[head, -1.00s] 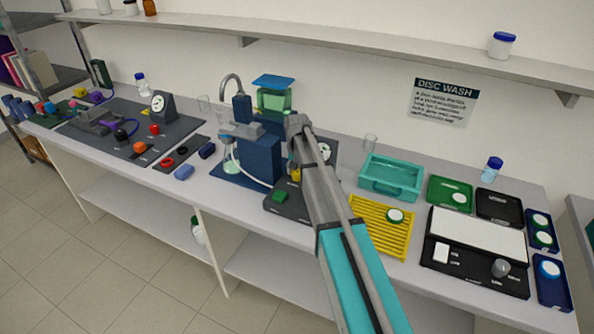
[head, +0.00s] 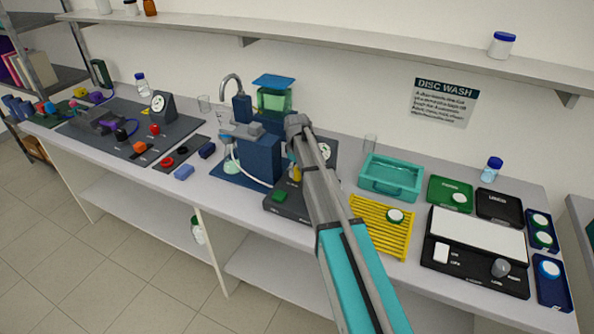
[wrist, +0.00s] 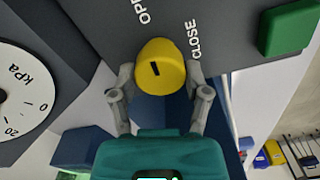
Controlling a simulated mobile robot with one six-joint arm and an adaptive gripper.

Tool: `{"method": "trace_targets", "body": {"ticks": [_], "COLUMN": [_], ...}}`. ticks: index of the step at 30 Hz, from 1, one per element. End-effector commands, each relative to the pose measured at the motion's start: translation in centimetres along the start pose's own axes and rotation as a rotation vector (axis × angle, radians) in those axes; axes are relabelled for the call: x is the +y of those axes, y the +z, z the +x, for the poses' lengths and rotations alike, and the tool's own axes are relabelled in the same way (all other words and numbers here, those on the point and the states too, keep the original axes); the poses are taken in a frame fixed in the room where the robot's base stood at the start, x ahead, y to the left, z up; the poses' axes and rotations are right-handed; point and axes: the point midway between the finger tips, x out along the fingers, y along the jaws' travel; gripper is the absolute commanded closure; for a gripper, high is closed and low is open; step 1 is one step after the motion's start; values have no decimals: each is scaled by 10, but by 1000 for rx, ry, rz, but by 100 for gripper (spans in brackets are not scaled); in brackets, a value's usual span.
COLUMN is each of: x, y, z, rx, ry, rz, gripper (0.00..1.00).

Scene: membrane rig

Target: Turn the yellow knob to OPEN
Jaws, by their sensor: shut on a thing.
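The yellow knob (wrist: 161,66) sits on a dark panel (wrist: 215,28) in the wrist view, with a dark mark on its face. The words OPEN, partly cut off, and CLOSE are printed on the panel beyond it. The mark points roughly toward CLOSE. My gripper (wrist: 158,82) has one finger on each side of the knob and is shut on it. In the head view, a sliver of the yellow knob (head: 296,174) shows beside my arm, which hides most of the panel and my fingers.
A green block-shaped button (wrist: 288,29) sits on the same panel, right of the knob. A kPa gauge (wrist: 15,95) stands close on the left. In the head view, a blue rig (head: 258,160) is left of my arm and a yellow rack (head: 385,228) is right of it.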

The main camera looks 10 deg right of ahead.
Motion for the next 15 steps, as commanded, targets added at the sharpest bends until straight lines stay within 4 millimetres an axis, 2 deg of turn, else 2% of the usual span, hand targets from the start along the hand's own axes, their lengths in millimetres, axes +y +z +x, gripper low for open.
{"method": "trace_targets", "body": {"ticks": [6, 15], "x": [-1, -1], "y": [1, 1], "z": [0, 0], "rx": [-2, -2], "ry": [-1, -2], "rz": [-79, -103], "gripper": [86, 86]}}
